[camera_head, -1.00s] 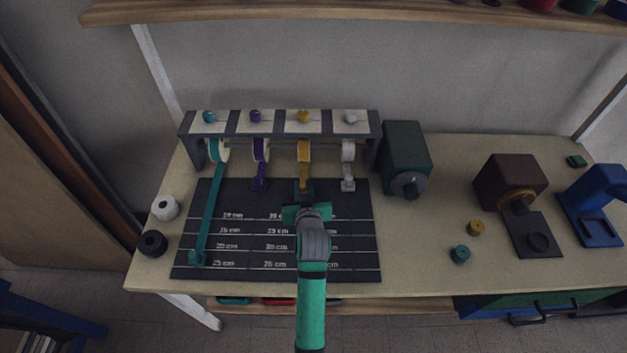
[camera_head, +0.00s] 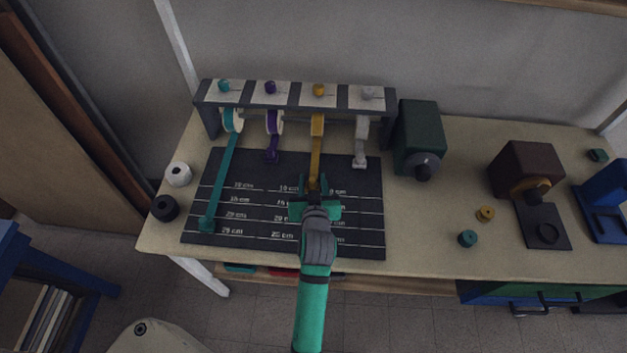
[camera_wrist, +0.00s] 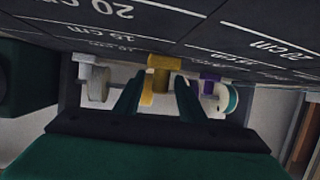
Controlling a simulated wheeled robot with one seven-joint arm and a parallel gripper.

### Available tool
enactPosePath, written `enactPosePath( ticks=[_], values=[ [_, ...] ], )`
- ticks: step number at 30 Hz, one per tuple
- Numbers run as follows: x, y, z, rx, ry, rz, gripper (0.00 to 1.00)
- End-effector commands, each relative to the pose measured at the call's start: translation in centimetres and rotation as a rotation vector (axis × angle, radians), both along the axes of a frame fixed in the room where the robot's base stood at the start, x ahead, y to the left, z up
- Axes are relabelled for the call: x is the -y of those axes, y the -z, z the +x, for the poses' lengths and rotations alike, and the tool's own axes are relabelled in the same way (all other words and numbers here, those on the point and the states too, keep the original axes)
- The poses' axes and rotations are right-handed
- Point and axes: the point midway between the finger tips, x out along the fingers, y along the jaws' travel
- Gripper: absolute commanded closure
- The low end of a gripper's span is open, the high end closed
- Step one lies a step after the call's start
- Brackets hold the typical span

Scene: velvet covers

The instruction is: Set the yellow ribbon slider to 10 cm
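The yellow ribbon (camera_head: 317,145) hangs from its roll under the dark rack and runs straight down onto the black measuring board (camera_head: 205,190). Its lower end goes in at my gripper (camera_head: 314,188), near the 10 cm line; my gripper hides its exact place against that line.
The teal ribbon (camera_head: 224,170) is pulled far down the board to the left. The purple slider (camera_head: 272,157) and white slider (camera_head: 359,162) stay near the rack (camera_head: 207,118). A dark green machine (camera_head: 420,135) stands to the right. Small spools lie on the table.

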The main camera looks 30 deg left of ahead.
Motion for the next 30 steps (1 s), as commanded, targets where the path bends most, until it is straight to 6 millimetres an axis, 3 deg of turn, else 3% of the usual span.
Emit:
enactPosePath(
  ticks=[10, 24, 30],
  values=[
    [0.5, -0.4, -0.6, 0.001, 0.001, 0.002, 0.63],
    [4.5, -3.4, -6.9, 0.000, 0.002, 0.002, 0.63],
    [5.3, -4.0, -8.2, 0.000, 0.001, 0.000, 0.63]
  ],
)
